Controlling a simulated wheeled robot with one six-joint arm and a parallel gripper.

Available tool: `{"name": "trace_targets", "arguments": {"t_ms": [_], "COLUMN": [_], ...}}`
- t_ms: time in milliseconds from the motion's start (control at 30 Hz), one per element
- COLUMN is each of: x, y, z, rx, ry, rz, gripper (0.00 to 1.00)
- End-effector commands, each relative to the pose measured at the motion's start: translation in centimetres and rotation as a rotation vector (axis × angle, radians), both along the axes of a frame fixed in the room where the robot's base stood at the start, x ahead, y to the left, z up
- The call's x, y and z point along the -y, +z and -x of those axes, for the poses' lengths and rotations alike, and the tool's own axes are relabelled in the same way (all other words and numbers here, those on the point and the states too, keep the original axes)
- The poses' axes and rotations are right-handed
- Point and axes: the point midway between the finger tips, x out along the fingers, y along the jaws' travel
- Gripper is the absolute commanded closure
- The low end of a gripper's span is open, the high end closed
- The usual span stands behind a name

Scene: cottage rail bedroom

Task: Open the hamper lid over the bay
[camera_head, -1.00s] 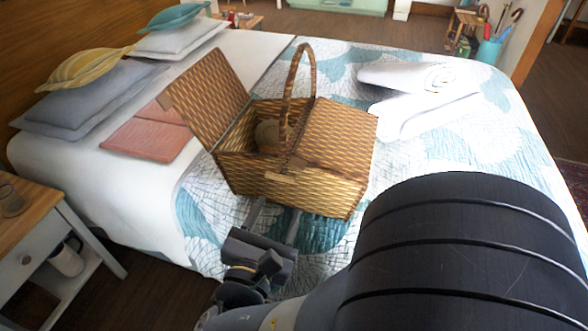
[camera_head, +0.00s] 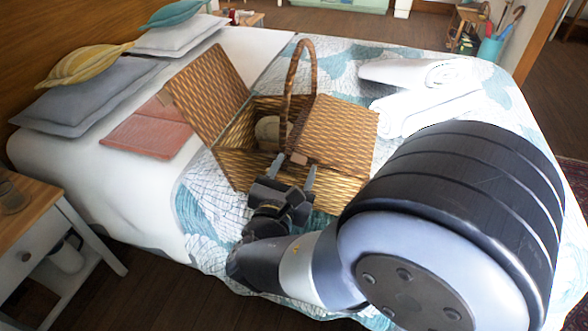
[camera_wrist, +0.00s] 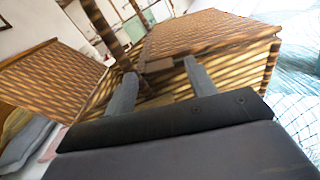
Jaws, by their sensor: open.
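The wicker hamper (camera_head: 240,163) stands on the bed under an arched handle (camera_head: 292,88). Its left lid (camera_head: 208,93) is raised and leans back to the left, so the left bay is open. Its right lid (camera_head: 340,130) lies down, hiding what is under it. A small brown tab (camera_head: 299,159) sticks out at the right lid's front edge, near the handle's foot. My gripper (camera_head: 292,168) is open, with its fingertips on either side of the tab. The wrist view shows the tab (camera_wrist: 158,66) between the two fingers; contact cannot be told.
A round tan thing (camera_head: 267,129) sits in the left bay. Rolled white towels (camera_head: 425,105) lie behind and to the right. A folded pink cloth (camera_head: 150,130) and pillows (camera_head: 90,90) lie left. A nightstand (camera_head: 30,215) stands at the left front.

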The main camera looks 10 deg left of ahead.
Motion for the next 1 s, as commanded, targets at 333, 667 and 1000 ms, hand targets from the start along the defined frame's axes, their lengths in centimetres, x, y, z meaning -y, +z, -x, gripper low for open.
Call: {"name": "trace_targets", "arguments": {"t_ms": [333,667,1000], "x": [0.0,0.0,0.0], "y": [0.0,0.0,0.0], "z": [-0.04,-0.03,-0.03], "rx": [0.0,0.0,0.0], "ry": [0.0,0.0,0.0], "rz": [0.0,0.0,0.0], "gripper": [0.55,0.82,1.0]}}
